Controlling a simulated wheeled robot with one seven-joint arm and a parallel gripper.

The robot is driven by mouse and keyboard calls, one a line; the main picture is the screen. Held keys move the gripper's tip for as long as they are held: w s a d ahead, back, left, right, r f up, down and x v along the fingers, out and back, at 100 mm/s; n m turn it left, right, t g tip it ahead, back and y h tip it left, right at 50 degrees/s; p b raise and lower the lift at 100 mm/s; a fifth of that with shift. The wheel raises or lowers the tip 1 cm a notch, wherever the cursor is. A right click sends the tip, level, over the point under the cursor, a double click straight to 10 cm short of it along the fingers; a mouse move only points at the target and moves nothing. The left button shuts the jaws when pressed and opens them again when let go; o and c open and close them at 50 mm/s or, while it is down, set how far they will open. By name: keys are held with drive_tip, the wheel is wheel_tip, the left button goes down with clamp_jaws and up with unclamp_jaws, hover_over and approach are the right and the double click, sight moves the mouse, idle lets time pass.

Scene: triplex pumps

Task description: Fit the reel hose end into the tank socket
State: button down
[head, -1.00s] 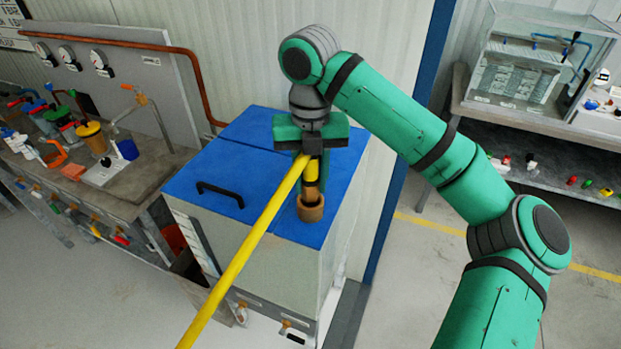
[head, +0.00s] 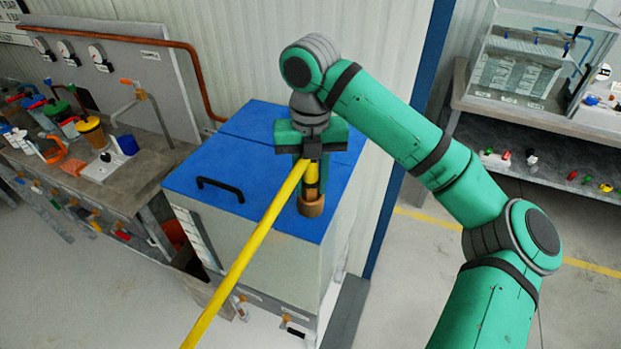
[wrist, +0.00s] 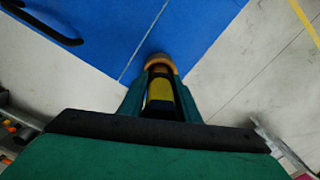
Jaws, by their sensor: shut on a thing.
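My gripper (head: 312,180) is shut on the yellow hose end (head: 312,172), above the blue-topped tank. It also shows in the wrist view (wrist: 160,95), with the yellow end between its fingers. The yellow hose (head: 245,255) runs from the gripper down to the lower left. The brown tank socket (head: 311,206) stands on the blue lid (head: 235,165) near its front right edge. The hose end points down and its tip is at the socket's mouth. The fingers hide part of it, so I cannot tell how deep it sits. The socket rim (wrist: 160,62) shows beyond the fingertips in the wrist view.
A black handle (head: 220,188) stands on the lid left of the socket. A cluttered workbench (head: 120,190) with gauges and taps is at the left. A shelf with a glass tank (head: 530,65) is at the right. A blue post (head: 420,100) stands behind the tank.

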drive_tip(key=shift+f, duration=0.35)
drive_tip(key=c, duration=1.3)
unclamp_jaws()
drive_tip(key=shift+o, duration=0.2)
wheel_tip(320, 180, up, 11)
drive_tip(key=shift+f, duration=0.1)
